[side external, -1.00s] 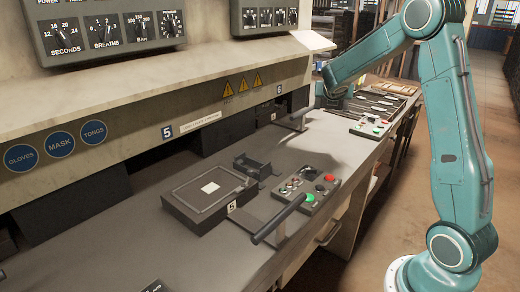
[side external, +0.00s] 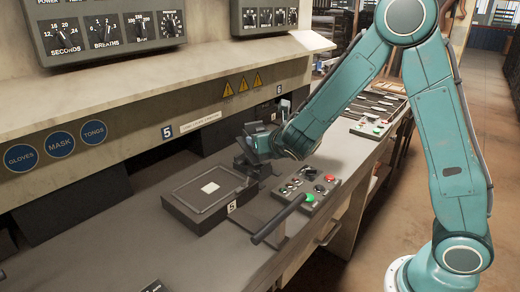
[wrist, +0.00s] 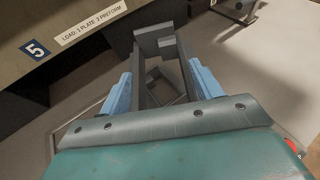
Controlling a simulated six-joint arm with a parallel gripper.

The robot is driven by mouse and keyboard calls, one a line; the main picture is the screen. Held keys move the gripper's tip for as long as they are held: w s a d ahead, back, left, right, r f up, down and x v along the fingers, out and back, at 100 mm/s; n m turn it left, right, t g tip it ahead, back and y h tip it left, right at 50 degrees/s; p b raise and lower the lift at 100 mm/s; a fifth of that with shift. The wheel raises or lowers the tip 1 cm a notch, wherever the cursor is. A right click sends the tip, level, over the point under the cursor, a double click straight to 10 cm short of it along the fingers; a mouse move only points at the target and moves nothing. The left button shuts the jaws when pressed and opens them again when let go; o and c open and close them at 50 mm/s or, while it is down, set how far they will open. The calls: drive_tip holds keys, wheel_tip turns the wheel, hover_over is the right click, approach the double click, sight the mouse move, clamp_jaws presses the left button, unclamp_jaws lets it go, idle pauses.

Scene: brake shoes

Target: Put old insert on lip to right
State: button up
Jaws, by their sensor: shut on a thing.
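My gripper (side external: 246,143) is at the far right corner of the black square plate (side external: 178,206), over the spot of a dark block-like piece (side external: 246,166). In the wrist view, the two blue parts of my gripper (wrist: 160,88) flank dark grey bars with blocky ends. My gripper is shut on a dark piece, probably the old insert. Its outline merges with the dark bars, so I cannot tell its exact shape or whether it still touches what lies below. The plate carries a pale square label in its middle. I cannot single out the lip.
A control box (side external: 306,184) with red and green buttons lies right of the plate. A dark handle (side external: 279,219) sticks out in front of it. The press front with the number 5 sign (side external: 168,132) stands close behind. The bench is clear left of the plate.

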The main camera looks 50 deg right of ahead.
drive_tip(key=a+y, duration=0.1)
drive_tip(key=a, duration=0.1)
drive_tip(key=s+a+f+n, duration=0.1)
drive_tip(key=a, duration=0.2)
drive_tip(key=s+a+f+n+t+y, duration=0.1)
drive_tip(key=a, duration=0.2)
drive_tip(key=shift+a+y, duration=0.15)
drive_tip(key=shift+y, duration=0.15)
drive_tip(key=shift+r, duration=0.15)
drive_tip(key=shift+r, duration=2.55)
drive_tip(key=w+d+m+g+h, duration=0.2)
drive_tip(key=w+d+m+h, duration=0.1)
drive_tip(key=d, duration=0.8)
drive_tip(key=w+d+m+g+h, duration=0.1)
drive_tip(key=w+d+m+h, duration=0.2)
drive_tip(key=d, duration=0.9)
wheel_tip(320, 180, down, 7)
drive_tip(key=shift+w+a+n, duration=0.25)
drive_tip(key=shift+n, duration=0.05)
drive_tip(key=shift+f, duration=0.1)
